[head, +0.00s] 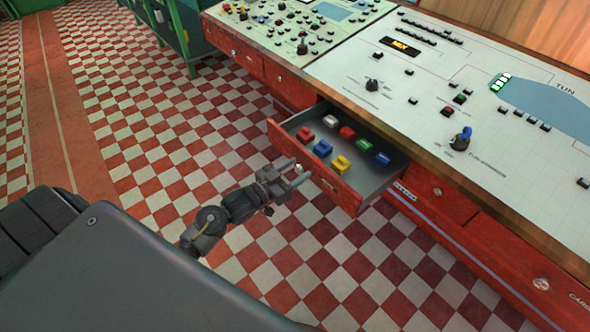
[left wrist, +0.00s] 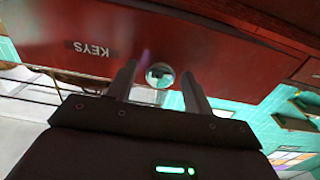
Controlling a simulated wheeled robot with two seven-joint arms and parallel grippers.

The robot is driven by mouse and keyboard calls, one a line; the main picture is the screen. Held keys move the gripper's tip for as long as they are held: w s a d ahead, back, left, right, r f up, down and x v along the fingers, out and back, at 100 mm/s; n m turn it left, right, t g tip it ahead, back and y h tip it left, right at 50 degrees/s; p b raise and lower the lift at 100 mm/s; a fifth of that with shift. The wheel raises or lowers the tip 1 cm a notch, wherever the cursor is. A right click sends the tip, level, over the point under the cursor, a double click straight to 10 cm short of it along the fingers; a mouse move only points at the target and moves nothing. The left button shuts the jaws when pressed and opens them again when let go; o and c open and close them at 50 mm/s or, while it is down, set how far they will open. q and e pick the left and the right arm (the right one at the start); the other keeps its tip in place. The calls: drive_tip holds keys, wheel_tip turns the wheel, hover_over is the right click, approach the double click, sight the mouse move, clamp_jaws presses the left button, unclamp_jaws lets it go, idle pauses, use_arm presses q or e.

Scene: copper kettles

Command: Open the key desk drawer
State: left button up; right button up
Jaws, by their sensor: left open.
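The key desk drawer (head: 338,192) stands pulled out from the red desk, with several coloured key blocks, red, blue, yellow, green and white, lying inside on its grey floor. In the left wrist view its red front (left wrist: 200,45) bears an upside-down "KEYS" label and a round metal knob (left wrist: 160,75). My left gripper (head: 298,177) is at the drawer front. Its two fingers (left wrist: 157,88) are open, one on each side of the knob; I cannot tell whether they touch it. My right gripper is not in view.
The control desk (head: 455,120) with buttons and knobs runs along the right, with closed red drawers (head: 440,195) under it. A second console (head: 290,25) stands at the back. The checkered floor (head: 150,130) left of the drawer is clear.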

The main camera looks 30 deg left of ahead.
use_arm(q)
drive_tip(key=v, duration=1)
drive_tip(key=shift+s+b, duration=0.3)
drive_tip(key=shift+b, duration=0.05)
